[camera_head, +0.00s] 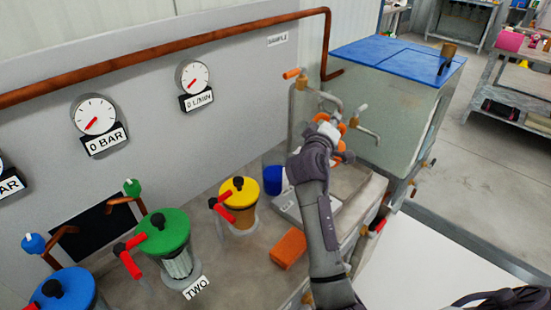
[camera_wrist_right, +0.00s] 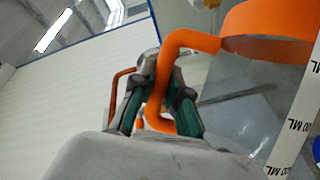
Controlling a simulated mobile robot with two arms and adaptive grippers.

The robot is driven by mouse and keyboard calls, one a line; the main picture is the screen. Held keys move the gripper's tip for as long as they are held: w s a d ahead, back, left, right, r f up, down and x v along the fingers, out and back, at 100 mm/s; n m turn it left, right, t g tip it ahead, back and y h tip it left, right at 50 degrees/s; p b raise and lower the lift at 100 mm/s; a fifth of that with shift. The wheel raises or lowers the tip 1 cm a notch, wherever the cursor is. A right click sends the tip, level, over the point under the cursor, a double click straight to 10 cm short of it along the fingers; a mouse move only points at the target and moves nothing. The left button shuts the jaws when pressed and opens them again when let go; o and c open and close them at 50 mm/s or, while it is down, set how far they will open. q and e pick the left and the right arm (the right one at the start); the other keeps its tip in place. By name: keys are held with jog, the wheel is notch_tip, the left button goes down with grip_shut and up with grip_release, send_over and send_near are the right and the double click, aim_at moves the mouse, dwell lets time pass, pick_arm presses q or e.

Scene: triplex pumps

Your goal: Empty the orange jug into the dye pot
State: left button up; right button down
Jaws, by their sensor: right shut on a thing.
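My right gripper (camera_head: 322,136) is shut on the handle of the orange jug (camera_head: 341,146), over the sink area below the taps. In the head view the gripper hides most of the jug. In the right wrist view the fingers (camera_wrist_right: 157,103) close around the jug's orange handle. There the jug (camera_wrist_right: 262,22) shows an orange rim, a grey see-through body and a white ML scale. I cannot see clearly what is inside it. A blue and white container (camera_head: 275,180) stands just left of the gripper; I cannot tell whether it is the dye pot.
Pumps with yellow (camera_head: 239,190), green (camera_head: 163,232) and blue (camera_head: 66,290) lids stand on the bench to the left. An orange block (camera_head: 288,248) lies near the front edge. A tap (camera_head: 320,92) and a blue-topped tank (camera_head: 385,56) are close behind the gripper.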

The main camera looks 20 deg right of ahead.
jog(key=d+f+m, duration=0.1)
jog(key=f+m+y, duration=0.1)
jog(key=f, duration=0.1)
jog(key=s+d+f+m+p, duration=0.1)
jog(key=shift+s+d+f+g, duration=0.1)
jog(key=shift+d+f+g, duration=0.15)
jog(key=shift+d+g, duration=0.1)
jog(key=s+d+f+m+y+p, duration=0.2)
jog(key=d+f+m+y+p, duration=0.2)
jog(key=d+f+m+p, duration=0.2)
jog(key=shift+s+f, duration=0.15)
jog(key=shift+f, duration=0.55)
